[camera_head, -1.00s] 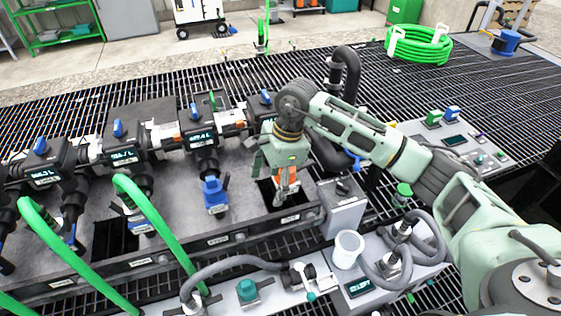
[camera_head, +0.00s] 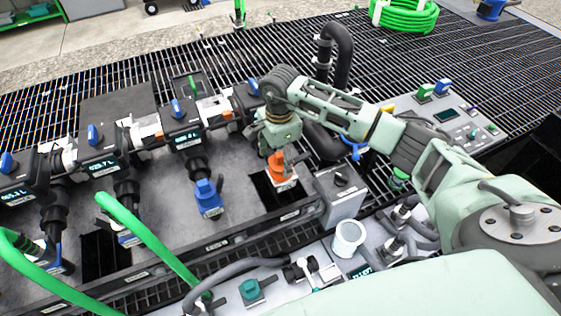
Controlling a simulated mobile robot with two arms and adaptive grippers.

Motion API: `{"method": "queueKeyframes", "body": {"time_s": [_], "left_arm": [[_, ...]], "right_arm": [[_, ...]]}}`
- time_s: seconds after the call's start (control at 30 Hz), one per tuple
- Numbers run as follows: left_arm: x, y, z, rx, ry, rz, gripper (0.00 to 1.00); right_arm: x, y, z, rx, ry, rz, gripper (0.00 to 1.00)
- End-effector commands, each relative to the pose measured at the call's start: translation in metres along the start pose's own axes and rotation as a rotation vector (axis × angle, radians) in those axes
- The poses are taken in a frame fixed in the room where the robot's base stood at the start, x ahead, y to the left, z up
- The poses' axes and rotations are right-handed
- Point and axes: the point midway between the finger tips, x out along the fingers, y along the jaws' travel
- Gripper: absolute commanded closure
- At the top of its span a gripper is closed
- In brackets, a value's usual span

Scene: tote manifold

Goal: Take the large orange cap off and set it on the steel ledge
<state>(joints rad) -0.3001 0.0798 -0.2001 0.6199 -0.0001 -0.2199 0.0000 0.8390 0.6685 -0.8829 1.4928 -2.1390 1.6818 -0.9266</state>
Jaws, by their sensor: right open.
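The large orange cap (camera_head: 281,168) sits at the right end of the manifold, over a dark square opening in the steel ledge (camera_head: 238,202). My right gripper (camera_head: 279,158) reaches down onto it from above and behind. Its fingers are open and close to the cap's upper part; I cannot tell whether they touch it. Part of the cap is hidden behind the gripper. My left gripper is not in view.
A blue fitting (camera_head: 207,197) stands on the ledge left of the cap. Green hoses (camera_head: 150,240) arch over the ledge's left part. A grey box (camera_head: 341,195) with a black knob and a white cup (camera_head: 349,238) are close on the right. Black grating lies behind.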

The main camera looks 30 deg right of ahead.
Motion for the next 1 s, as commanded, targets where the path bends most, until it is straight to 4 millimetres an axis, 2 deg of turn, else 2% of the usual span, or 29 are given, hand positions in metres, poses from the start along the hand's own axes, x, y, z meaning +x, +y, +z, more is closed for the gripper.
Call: {"method": "queueKeyframes", "body": {"time_s": [0.1, 0.33, 0.87, 1.0], "left_arm": [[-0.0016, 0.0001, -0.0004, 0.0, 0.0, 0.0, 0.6], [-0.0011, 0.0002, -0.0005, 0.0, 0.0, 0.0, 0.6], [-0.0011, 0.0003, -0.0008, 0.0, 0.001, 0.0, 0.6], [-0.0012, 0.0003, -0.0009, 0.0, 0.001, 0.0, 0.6]], "right_arm": [[0.0083, 0.0003, -0.0002, 0.001, 0.0, 0.001, 0.32], [0.0095, 0.0, -0.0002, 0.001, 0.0, 0.0, 0.33], [0.0092, 0.0, -0.0001, 0.001, 0.0, 0.0, 0.79], [0.0087, -0.0002, -0.0001, 0.001, 0.0, -0.001, 0.8]]}}
